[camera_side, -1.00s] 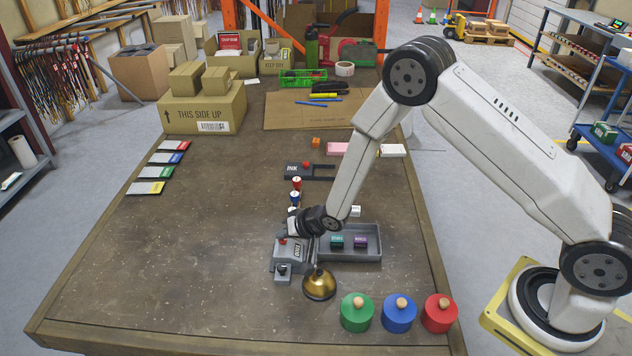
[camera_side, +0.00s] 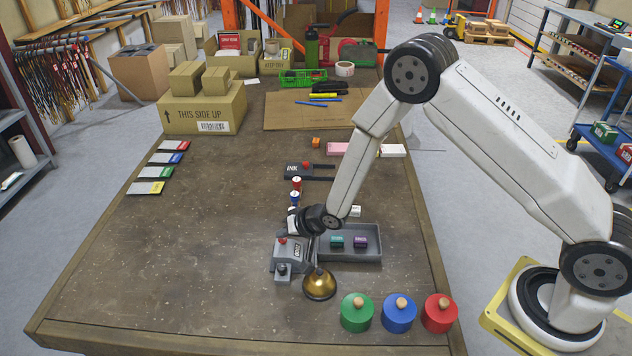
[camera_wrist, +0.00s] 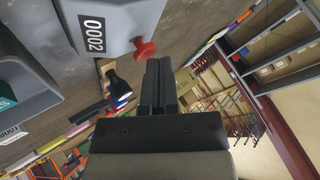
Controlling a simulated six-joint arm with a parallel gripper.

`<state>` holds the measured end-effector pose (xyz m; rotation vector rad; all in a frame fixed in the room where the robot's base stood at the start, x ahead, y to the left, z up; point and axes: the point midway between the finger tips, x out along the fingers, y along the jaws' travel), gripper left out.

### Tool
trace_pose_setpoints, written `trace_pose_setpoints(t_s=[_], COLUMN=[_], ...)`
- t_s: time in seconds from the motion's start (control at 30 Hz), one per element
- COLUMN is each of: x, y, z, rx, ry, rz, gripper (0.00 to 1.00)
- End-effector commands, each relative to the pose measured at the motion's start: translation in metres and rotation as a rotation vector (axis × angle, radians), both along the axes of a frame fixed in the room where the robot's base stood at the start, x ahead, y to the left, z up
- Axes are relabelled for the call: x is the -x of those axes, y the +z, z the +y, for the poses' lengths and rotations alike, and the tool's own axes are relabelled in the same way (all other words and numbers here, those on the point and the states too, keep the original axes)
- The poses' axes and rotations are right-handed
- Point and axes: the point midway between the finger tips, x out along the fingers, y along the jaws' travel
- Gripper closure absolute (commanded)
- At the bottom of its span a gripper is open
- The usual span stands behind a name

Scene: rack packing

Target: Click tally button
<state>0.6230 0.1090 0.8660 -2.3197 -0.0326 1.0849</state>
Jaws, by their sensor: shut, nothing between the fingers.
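The grey tally counter (camera_side: 288,258) stands on the table just below my gripper in the side view, with a red button (camera_side: 283,241) on top. In the wrist view the counter (camera_wrist: 112,15) shows the number 0002, and its red button (camera_wrist: 144,48) sticks out close to the fingertips. In the side view the fingers are mostly hidden behind the wrist.
A brass bell (camera_side: 319,285) stands in front.

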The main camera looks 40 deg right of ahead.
Motion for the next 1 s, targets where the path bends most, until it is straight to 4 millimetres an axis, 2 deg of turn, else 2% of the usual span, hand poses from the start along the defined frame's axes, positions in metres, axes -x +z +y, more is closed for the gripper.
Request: trace_pose_setpoints(t_s=[0.23,0.73,1.0], x=[0.000,0.000,-0.001], y=[0.009,0.013,0.029], z=[0.000,0.000,0.000], rx=[0.000,-0.001,-0.002], ry=[-0.001,0.000,-0.001], rz=[-0.001,-0.001,-0.002], gripper=[1.00,1.00,1.00])
